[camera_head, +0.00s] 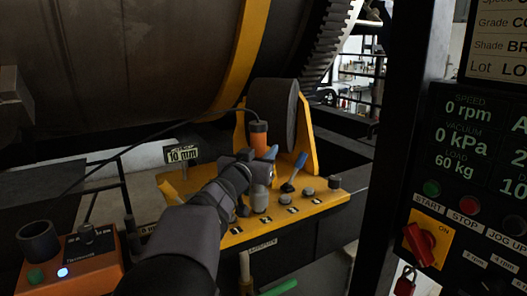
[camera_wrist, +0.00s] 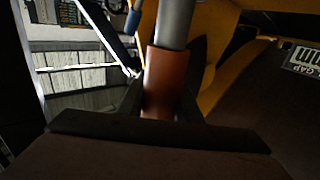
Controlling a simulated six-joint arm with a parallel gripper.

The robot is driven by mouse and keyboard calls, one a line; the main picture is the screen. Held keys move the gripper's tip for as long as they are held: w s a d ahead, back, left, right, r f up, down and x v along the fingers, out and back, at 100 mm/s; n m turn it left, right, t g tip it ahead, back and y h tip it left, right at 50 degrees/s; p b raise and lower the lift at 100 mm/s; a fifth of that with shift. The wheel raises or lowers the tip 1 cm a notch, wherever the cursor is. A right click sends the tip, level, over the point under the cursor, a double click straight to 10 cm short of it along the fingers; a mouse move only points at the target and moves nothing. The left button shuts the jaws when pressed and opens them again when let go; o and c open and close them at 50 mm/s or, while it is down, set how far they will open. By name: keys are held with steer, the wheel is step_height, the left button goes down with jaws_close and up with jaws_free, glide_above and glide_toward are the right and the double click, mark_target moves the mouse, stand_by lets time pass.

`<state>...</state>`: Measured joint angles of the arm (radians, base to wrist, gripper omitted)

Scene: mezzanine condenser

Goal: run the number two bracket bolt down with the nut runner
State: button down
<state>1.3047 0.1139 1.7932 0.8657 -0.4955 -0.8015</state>
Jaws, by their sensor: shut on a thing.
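The nut runner (camera_head: 258,134), an orange and grey upright cylinder with a dark cable at its top, is held over the yellow bracket (camera_head: 235,238). My gripper (camera_head: 262,158) is shut around it. In the wrist view, the orange-brown grip of the nut runner (camera_wrist: 160,82) stands between my two dark fingers (camera_wrist: 161,100), with its grey body beyond. Several bolt heads sit along the bracket, one (camera_head: 261,198) just below the tool and others to the right (camera_head: 308,193). Their number labels are too small to read. Whether the tool's lower end touches a bolt cannot be told.
A blue-handled tool (camera_head: 295,172) stands on the bracket close right of my gripper. A dark roller (camera_head: 272,112) and large drum (camera_head: 120,60) are behind. An orange controller (camera_head: 75,265) with a lit blue light is lower left. A control panel (camera_head: 470,170) reads 0 rpm.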

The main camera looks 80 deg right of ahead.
steer(key=shift+f+b, duration=1.3)
steer(key=shift+f, duration=0.25)
stand_by(1.0)
